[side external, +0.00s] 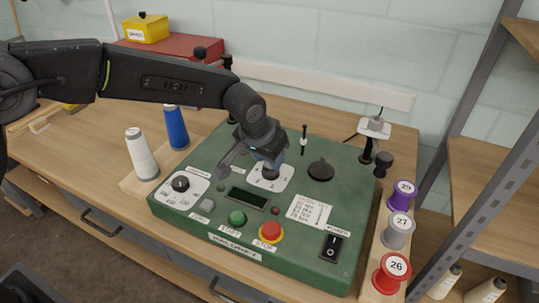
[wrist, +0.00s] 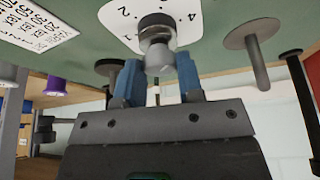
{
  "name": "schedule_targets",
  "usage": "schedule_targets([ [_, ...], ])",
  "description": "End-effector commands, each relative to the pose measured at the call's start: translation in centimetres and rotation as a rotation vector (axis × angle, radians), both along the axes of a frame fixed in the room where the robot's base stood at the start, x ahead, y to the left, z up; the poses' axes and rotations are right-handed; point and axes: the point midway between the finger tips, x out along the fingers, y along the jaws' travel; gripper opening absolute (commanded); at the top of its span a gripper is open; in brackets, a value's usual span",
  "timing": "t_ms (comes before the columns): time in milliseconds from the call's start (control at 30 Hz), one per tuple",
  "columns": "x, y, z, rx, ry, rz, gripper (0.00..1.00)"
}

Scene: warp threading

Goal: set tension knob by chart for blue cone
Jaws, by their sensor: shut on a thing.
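My gripper (side external: 268,166) is low over the green machine panel, at a white dial plate (side external: 262,186) with a numeral 2 showing. In the wrist view my gripper's blue fingers (wrist: 160,80) stand either side of the grey tension knob (wrist: 157,28) and are shut on it. The dial plate also shows in the wrist view (wrist: 122,12), with numerals 2 and 4 readable. The knob's pointer is not clear. The blue cone (side external: 176,128) stands upright at the back left of the panel.
A white cone (side external: 141,155) stands beside the blue one. Another black knob (side external: 180,183), a green button (side external: 237,218), a red stop button (side external: 271,231) and a power switch (side external: 331,247) are on the panel. Numbered spools (side external: 398,230) line the right edge. A dark disc (side external: 320,171) sits right of my gripper.

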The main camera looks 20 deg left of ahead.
Motion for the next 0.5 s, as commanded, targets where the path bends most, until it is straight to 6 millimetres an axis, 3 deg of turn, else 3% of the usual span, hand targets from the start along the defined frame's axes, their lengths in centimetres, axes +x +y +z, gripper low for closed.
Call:
schedule_targets([
  [500,0.15,0.39,0.03,-0.003,0.002,-0.472,0.11],
])
